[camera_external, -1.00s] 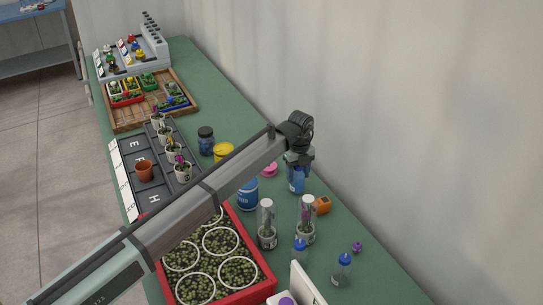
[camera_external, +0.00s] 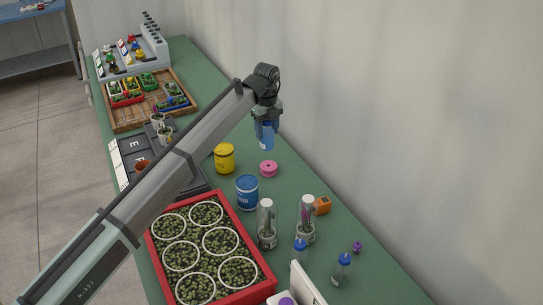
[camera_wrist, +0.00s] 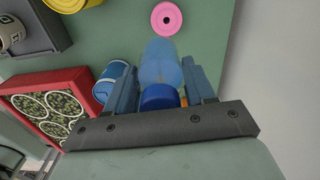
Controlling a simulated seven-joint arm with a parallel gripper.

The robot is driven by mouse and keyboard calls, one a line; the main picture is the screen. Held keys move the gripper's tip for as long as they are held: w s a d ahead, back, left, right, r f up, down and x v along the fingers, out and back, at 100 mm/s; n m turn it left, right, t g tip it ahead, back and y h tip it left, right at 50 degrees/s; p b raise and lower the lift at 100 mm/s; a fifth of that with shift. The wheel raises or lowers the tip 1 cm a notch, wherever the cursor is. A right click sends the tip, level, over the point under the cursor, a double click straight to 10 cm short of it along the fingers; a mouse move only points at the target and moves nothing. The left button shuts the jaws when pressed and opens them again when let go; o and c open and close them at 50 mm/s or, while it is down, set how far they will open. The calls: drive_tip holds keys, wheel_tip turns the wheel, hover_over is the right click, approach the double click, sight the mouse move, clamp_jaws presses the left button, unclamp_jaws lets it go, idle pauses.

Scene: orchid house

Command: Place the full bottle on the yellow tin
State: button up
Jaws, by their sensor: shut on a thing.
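My gripper (camera_wrist: 160,88) is shut on a clear bottle with blue contents (camera_external: 265,137) and holds it above the table. The bottle (camera_wrist: 160,62) and its darker blue cap (camera_wrist: 159,97) sit between the fingers in the wrist view. The yellow tin (camera_external: 224,160) stands on the green table, lower and to the left of the held bottle in the external view. Only part of the yellow tin (camera_wrist: 68,3) shows, at the top left of the wrist view. The bottle is apart from the tin.
A pink spool (camera_external: 268,169) and a blue tin (camera_external: 247,194) stand near the yellow tin. Two glass tubes with plants, an orange object (camera_external: 322,205) and two small blue-capped bottles stand nearer. A red crate (camera_external: 262,273) holds potted greens. The wall (camera_external: 400,130) rises on the right.

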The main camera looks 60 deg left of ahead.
drive_tip(key=s+a+r+n, duration=0.1)
drive_tip(key=s+a+r, duration=0.4)
drive_tip(key=s+a, duration=0.3)
wheel_tip(320, 180, up, 2)
drive_tip(key=m, duration=0.4)
hover_over(223, 148)
drive_tip(key=shift+d+f, duration=0.1)
drive_tip(key=shift+f, duration=4.7)
drive_tip(key=shift+f, duration=0.1)
drive_tip(key=o, duration=1.1)
drive_tip(key=shift+o, duration=0.2)
drive_tip(key=shift+w, duration=0.1)
wheel_tip(223, 148, up, 12)
